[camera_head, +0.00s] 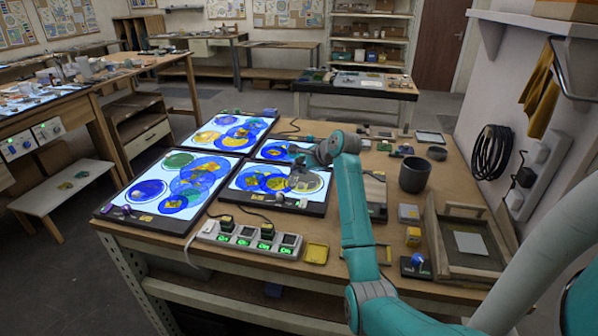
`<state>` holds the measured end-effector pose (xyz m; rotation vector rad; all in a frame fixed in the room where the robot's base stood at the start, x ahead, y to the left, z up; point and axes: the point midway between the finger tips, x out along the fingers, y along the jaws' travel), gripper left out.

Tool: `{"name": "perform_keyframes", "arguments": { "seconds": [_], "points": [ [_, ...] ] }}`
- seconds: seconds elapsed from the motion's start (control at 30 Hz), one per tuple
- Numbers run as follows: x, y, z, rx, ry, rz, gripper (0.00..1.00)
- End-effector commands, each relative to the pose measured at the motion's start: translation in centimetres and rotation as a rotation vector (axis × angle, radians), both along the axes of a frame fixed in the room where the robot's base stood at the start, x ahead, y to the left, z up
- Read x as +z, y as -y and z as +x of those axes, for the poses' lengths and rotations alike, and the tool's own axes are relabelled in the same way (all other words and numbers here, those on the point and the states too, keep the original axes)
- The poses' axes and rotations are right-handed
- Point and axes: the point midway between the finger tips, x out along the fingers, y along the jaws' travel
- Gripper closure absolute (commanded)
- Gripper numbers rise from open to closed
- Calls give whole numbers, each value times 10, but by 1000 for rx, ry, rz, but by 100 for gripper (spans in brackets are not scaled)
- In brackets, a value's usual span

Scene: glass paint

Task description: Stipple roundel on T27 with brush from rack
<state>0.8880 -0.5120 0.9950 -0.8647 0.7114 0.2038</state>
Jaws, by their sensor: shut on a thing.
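My gripper (303,178) is at the end of my teal arm, low over the right part of the front right light panel (232,198). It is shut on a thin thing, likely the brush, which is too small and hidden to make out. Under and around the gripper is a roundel with a yellowish rim (319,190); the gripper covers part of it. Blue roundels (251,180) with yellow marks lie to its left on the same panel. I cannot read any T27 label, nor tell whether the held thing touches the glass.
Other lit panels with coloured roundels lie left (150,190) and behind (228,132). A dark pot (414,174) and a wooden tray (437,241) stand on the right, beyond my arm.

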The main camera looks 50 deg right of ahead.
Motion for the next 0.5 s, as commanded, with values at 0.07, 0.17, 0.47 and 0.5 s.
{"name": "perform_keyframes", "arguments": {
  "seconds": [0.07, 0.17, 0.47, 0.5],
  "points": [
    [2, 0, 0, 0, 0, 0, 100],
    [2, 0, 0, 0, 0, 0, 100],
    [2, 1, -3, 0, 0, 0, 100],
    [2, 2, -5, -1, -1, 0, 100]
  ]
}}
